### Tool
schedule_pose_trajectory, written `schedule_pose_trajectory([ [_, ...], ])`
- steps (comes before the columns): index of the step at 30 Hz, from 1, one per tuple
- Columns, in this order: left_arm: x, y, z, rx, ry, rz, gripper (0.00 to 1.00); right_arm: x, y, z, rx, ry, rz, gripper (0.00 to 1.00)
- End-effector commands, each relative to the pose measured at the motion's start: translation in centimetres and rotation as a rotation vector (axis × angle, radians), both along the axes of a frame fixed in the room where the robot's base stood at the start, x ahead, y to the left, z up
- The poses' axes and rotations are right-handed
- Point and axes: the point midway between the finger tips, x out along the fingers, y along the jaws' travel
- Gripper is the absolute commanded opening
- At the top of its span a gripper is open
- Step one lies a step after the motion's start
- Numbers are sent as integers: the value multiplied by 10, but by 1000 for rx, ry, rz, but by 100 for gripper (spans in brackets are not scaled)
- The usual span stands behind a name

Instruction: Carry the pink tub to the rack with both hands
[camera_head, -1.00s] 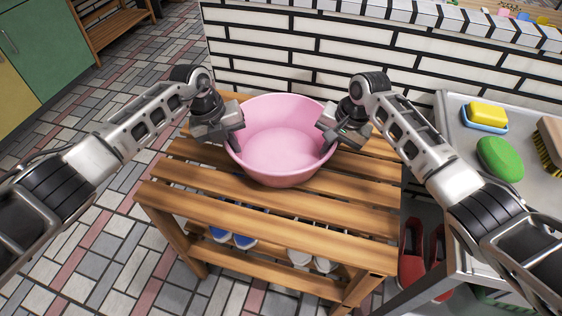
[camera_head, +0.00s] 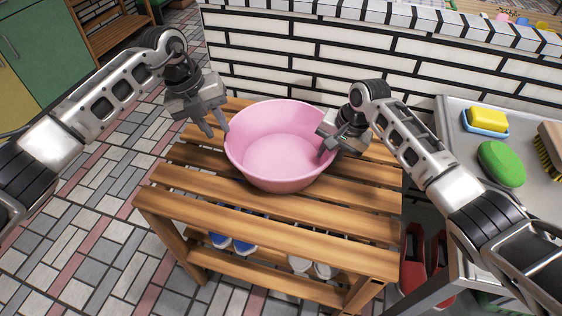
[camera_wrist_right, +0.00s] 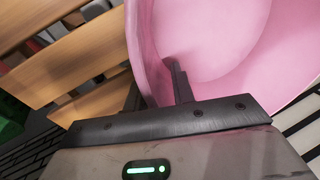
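The pink tub (camera_head: 280,150) sits upright on the top slats of the wooden rack (camera_head: 300,205). My left gripper (camera_head: 214,124) is open and empty, raised just off the tub's left rim. My right gripper (camera_head: 334,147) is at the tub's right rim. In the right wrist view my right gripper (camera_wrist_right: 157,90) has one finger inside the tub (camera_wrist_right: 225,45) and a dark finger outside its wall. The gap between those fingers looks wider than the wall, so it appears open around the rim.
A grey table at the right holds a yellow sponge (camera_head: 487,120) in a blue dish, a green oval (camera_head: 501,163) and a brush (camera_head: 548,155). Shoes lie on the rack's lower shelf; red shoes (camera_head: 412,255) stand at right. A white brick wall (camera_head: 300,65) is behind the rack.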

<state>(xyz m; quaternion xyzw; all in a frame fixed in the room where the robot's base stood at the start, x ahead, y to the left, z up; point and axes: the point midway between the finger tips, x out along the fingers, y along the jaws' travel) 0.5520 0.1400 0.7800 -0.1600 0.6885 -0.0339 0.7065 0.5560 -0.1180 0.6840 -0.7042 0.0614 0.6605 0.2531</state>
Motion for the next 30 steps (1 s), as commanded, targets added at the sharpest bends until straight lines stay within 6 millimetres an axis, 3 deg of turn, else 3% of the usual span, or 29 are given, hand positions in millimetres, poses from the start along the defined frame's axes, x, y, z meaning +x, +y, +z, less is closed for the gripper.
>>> schedule_pose_trajectory([
  [4,-1,6,20,1,-2,1,24,0,0,0,0,0,0,25],
  [11,-2,8,28,1,0,1,24,-1,-2,10,1,-3,-1,25],
  [24,-1,8,28,1,0,0,24,-11,-24,94,0,-4,0,25],
  [30,-1,8,28,1,0,0,24,-14,-29,113,0,-2,1,25],
])
